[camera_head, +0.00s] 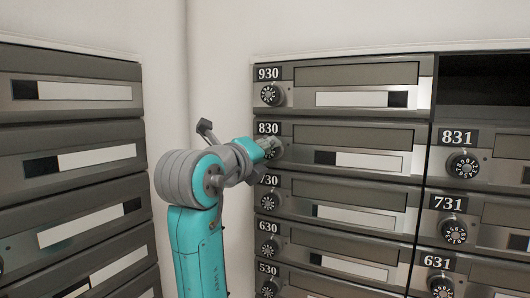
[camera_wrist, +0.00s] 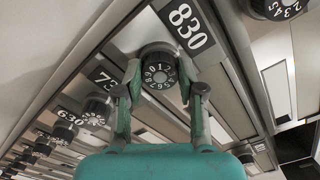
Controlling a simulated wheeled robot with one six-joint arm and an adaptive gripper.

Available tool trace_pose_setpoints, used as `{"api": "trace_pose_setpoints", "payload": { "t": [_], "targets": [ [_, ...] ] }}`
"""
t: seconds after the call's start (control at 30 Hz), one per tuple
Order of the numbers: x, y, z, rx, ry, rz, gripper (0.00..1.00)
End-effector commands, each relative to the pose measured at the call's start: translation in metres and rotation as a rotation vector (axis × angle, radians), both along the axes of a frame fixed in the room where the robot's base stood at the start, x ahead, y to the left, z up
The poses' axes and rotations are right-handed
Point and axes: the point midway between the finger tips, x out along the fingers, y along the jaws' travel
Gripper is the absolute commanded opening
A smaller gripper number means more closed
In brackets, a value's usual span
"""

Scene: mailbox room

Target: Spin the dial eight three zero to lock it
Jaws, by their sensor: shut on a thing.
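The mailbox door marked 830 (camera_head: 345,134) is in the right-hand bank in the head view, and its number plate (camera_wrist: 186,23) is at the top of the wrist view. Its round dial (camera_wrist: 158,72) is black with white digits and faces the wrist camera. My gripper (camera_wrist: 158,88) has one finger on each side of this dial and is shut on it. In the head view my gripper (camera_head: 270,147) reaches the left end of the 830 door and hides most of the dial.
Door 930's dial (camera_head: 270,95) is just above, and the 730 dial (camera_head: 269,201) is just below. Dial 831 (camera_head: 463,164) is to the right. Another bank of mailboxes (camera_head: 70,160) stands at the left, with a bare wall corner between the banks.

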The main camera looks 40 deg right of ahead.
Motion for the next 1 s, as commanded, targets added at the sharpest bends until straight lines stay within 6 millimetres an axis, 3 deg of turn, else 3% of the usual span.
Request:
{"api": "trace_pose_setpoints", "payload": {
  "t": [0.4,0.93,0.97,1.0],
  "targets": [
    [-0.0001,-0.0002,-0.0011,0.063,-0.164,-0.001,0.04],
    [-0.0001,-0.0003,-0.0013,0.070,-0.184,-0.001,0.04],
    [-0.0001,-0.0003,-0.0013,0.070,-0.184,-0.001,0.43],
    [-0.0001,-0.0003,-0.0011,0.070,-0.184,-0.001,0.54]
  ]
}}
